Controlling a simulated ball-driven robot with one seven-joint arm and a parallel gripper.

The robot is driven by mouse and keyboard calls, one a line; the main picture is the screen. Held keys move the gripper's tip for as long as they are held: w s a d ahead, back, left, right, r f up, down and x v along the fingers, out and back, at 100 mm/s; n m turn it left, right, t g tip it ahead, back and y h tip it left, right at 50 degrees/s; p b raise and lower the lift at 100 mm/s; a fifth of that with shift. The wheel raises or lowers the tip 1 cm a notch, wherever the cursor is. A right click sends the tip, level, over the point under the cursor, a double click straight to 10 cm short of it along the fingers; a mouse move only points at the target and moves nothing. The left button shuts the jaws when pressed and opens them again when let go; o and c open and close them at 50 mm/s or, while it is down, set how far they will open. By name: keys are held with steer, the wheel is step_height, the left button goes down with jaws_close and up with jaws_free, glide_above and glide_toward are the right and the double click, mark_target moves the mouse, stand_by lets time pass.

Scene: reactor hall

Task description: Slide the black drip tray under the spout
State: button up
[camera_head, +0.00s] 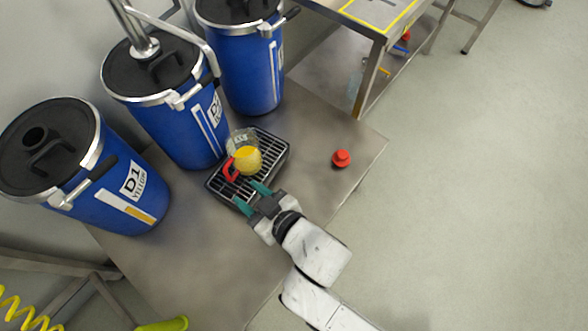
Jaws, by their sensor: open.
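The black drip tray (270,143) with a slatted grate lies on the metal bench in front of the middle blue drum. A clear jug with yellow liquid (248,160) and a red handle stands on the tray. My gripper (251,193) has teal fingertips and is open at the tray's near edge. I cannot tell whether the fingers touch the tray. A metal pipe (143,42) rises from the middle drum's lid. I cannot make out a spout opening over the tray.
Three blue drums (134,187) line the back of the metal bench (193,256). A red knob-like object (341,158) lies to the tray's right. Another table (381,12) stands behind, and a yellow-green item (165,324) is at the bottom left.

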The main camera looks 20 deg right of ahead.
steer(key=s+d+f+m+g+h, duration=0.1)
steer(key=d+f+m+g+h, duration=0.15)
steer(key=d, duration=0.55)
steer(key=s+d+f+m+g+h, duration=0.1)
steer(key=d+f+h, duration=0.15)
steer(key=d, duration=0.65)
steer(key=s+d+m+g+h, duration=0.1)
steer(key=s+d+m+g, duration=0.2)
steer(key=s+d+g, duration=0.4)
steer(key=s+d, duration=0.4)
steer(key=s, duration=0.4)
steer(key=shift+s+d+r+h, duration=0.2)
steer(key=shift+d+r+h, duration=0.15)
steer(key=shift+r+h, duration=0.05)
steer(key=shift+r, duration=0.1)
step_height(320, 180, up, 20)
steer(key=p, duration=2)
steer(key=shift+r, duration=0.15)
